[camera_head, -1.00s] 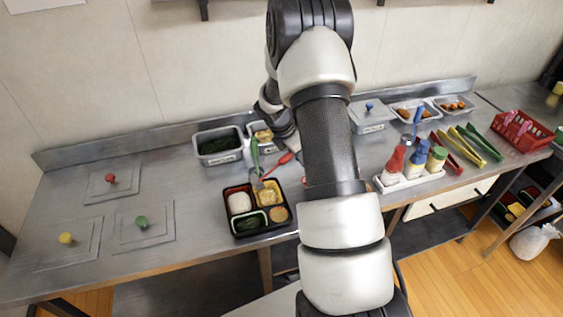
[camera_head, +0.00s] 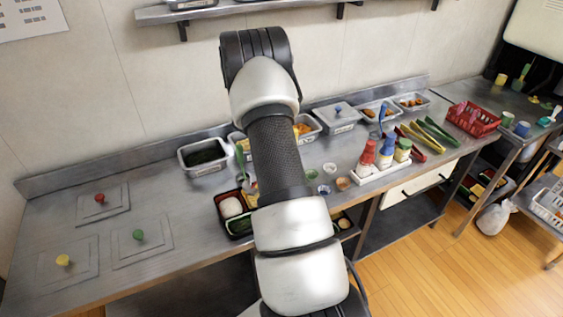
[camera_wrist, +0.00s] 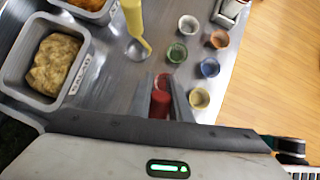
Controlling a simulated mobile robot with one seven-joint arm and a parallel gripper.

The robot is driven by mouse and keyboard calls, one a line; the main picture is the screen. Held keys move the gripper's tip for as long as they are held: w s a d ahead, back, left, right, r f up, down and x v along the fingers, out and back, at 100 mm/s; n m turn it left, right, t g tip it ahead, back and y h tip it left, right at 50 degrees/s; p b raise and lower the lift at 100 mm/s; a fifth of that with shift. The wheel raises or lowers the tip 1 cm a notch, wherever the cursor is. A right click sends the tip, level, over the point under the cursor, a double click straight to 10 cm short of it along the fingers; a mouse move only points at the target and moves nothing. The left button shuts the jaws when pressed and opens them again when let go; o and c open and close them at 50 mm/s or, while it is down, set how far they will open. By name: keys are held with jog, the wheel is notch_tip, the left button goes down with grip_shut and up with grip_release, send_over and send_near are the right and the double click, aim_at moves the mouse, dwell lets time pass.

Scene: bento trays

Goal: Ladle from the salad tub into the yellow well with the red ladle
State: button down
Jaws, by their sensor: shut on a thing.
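My gripper (camera_wrist: 161,95) is shut on the red ladle (camera_wrist: 160,102) in the wrist view, with its red part between the fingers. Its bowl end is hard to make out. In the head view my arm hides the gripper. One grey tub (camera_head: 203,172) holds dark green food. A second grey tub (camera_wrist: 38,100) with a lumpy yellowish food stands left of my gripper in the wrist view.
A yellow ladle (camera_wrist: 131,18) with a metal bowl lies near my gripper, and a green ladle (camera_head: 240,160) stands by the bento tray. Several small coloured cups (camera_head: 330,168) sit right of my arm. Bottles (camera_head: 368,155), tongs (camera_head: 440,130) and a red basket (camera_head: 473,120) stand farther right.

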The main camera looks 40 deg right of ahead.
jog(key=shift+a+r+h+b, duration=1)
jog(key=shift+r+h+b, duration=0.3)
jog(key=shift+b, duration=2.05)
jog(key=a+r+h+b, duration=0.1)
jog(key=b, duration=0.1)
jog(key=shift+b, duration=0.35)
jog(key=a+r+h+b, duration=0.5)
jog(key=a+r+h, duration=0.3)
jog(key=r, duration=0.3)
jog(key=shift+s+a+b, duration=0.15)
jog(key=shift+a+b, duration=0.2)
jog(key=shift+b, duration=0.05)
jog(key=shift+s+f, duration=0.1)
jog(key=shift+f, duration=0.05)
